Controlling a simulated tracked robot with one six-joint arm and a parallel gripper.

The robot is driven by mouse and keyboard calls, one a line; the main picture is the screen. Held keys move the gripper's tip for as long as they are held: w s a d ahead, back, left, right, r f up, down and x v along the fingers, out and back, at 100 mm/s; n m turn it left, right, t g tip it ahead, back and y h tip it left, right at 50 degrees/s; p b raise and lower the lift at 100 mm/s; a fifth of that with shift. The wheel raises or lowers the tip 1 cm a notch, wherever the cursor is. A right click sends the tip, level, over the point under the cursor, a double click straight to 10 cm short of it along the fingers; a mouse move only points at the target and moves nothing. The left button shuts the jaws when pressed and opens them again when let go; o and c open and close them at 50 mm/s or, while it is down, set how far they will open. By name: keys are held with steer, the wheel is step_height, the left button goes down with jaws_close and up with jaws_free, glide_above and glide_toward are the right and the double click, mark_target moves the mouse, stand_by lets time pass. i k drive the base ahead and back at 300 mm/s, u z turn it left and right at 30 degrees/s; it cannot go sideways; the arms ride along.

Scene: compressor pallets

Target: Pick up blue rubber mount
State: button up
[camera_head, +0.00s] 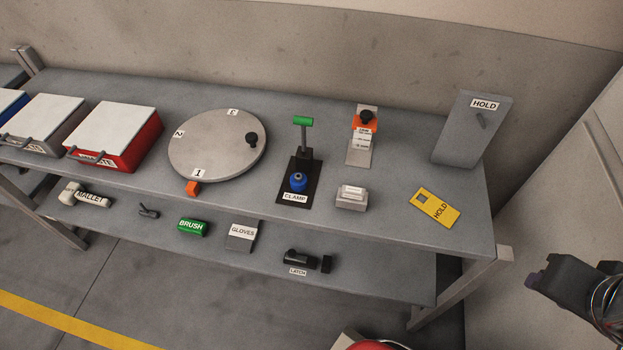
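The blue rubber mount (298,182) is a small round blue piece. It sits on the black base of the clamp (296,198), in front of the clamp's upright post with the green handle (303,121). Whether the clamp presses on it is hard to tell. My gripper (538,273) is dark and at the right edge of the view, off the right end of the bench and well apart from the mount. Its fingers are too dark and small to tell whether they are open or shut.
A lower shelf (370,277) carries tools.

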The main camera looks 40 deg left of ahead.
mark_target(299, 183)
steer(key=z, duration=0.1)
steer(key=k, duration=1.1)
steer(key=u, duration=2)
steer(key=i, duration=1)
steer(key=u, duration=0.1)
